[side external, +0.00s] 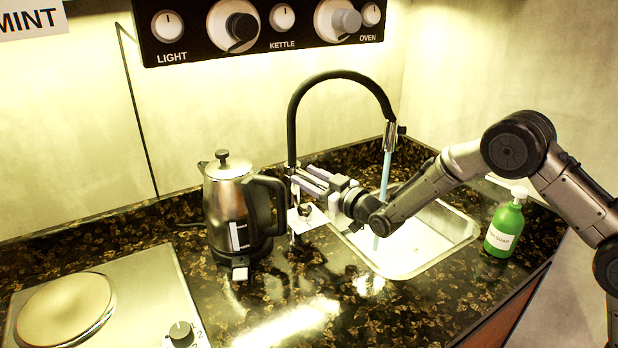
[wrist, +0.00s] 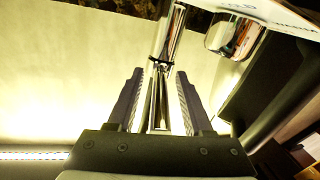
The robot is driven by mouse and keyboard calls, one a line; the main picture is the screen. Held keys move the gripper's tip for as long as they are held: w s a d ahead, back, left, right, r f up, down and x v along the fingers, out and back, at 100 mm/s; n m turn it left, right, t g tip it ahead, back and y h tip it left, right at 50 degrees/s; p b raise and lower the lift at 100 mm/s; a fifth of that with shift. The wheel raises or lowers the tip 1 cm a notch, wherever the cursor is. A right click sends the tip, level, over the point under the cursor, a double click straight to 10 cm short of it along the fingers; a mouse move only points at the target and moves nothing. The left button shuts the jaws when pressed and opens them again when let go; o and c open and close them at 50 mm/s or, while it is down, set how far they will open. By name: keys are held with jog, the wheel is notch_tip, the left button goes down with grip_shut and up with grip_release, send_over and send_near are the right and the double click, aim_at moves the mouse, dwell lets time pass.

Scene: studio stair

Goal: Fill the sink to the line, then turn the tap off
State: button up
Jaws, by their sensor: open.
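The tap (side external: 292,125) has a tall black arched neck, and a blue water stream (side external: 386,175) falls from its spout into the sink (side external: 462,228). The sink's fill line and exact water level cannot be made out. My gripper (side external: 298,180) is at the lower part of the tap's post, left of the sink, and partly hides that area. In the wrist view my gripper (wrist: 158,78) is open, its two dark fingers on either side of a chrome tap part (wrist: 168,45). Whether either finger touches it cannot be told.
A steel kettle (side external: 226,205) stands close left of my gripper. A green soap bottle (side external: 505,228) stands right of the sink. A hob plate (side external: 65,308) is at the front left. A knob panel (side external: 260,28) is on the wall above. The front counter is mostly clear.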

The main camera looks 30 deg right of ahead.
jog(key=shift+c, duration=0.3)
grip_shut()
dwell(1.1)
